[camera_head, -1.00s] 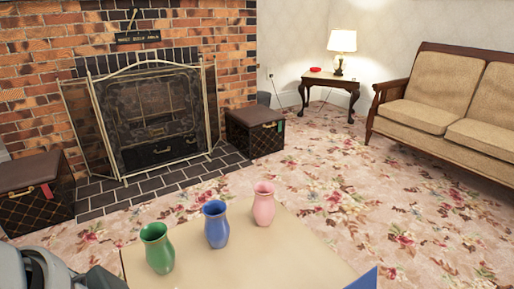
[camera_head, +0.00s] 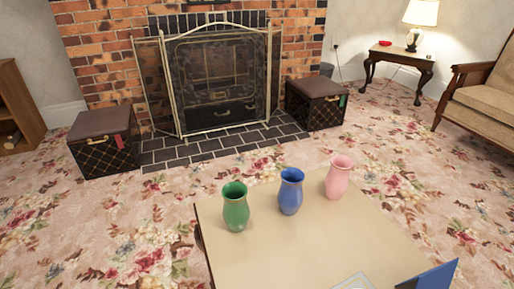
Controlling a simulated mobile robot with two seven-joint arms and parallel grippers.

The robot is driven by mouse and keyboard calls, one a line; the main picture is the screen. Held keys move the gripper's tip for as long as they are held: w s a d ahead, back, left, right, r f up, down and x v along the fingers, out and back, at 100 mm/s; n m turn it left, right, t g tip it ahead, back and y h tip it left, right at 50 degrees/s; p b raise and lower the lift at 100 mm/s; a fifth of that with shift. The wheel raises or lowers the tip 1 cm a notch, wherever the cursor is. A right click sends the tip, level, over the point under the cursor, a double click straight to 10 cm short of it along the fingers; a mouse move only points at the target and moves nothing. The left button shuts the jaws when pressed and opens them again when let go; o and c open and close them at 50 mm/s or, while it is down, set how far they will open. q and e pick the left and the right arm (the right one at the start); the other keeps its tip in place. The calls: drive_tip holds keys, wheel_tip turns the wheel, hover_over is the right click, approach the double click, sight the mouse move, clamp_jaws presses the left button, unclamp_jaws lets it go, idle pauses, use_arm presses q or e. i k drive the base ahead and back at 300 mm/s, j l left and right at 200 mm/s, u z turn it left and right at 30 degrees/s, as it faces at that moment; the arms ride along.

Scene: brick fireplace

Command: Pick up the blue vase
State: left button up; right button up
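The blue vase (camera_head: 290,193) stands upright on the table (camera_head: 285,250), near its far edge. A green vase (camera_head: 235,208) stands to its left and a pink vase (camera_head: 338,178) to its right, with small gaps between them. Neither of my grippers is in view. No gripper is near the vases.
A blue flat object (camera_head: 430,277) and part of a pale grey item (camera_head: 354,283) show at the near table edge. The fireplace screen (camera_head: 218,85) and two dark boxes (camera_head: 104,142) stand beyond. Flowered carpet (camera_head: 110,230) lies clear left of the table.

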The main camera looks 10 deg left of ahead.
sight(290, 194)
drive_tip(key=i+j+z, duration=0.45)
drive_tip(key=i+j, duration=0.15)
drive_tip(key=i+j+z, duration=0.2)
drive_tip(key=j, duration=0.3)
drive_tip(key=i+j+z, duration=0.2)
drive_tip(key=j, duration=0.25)
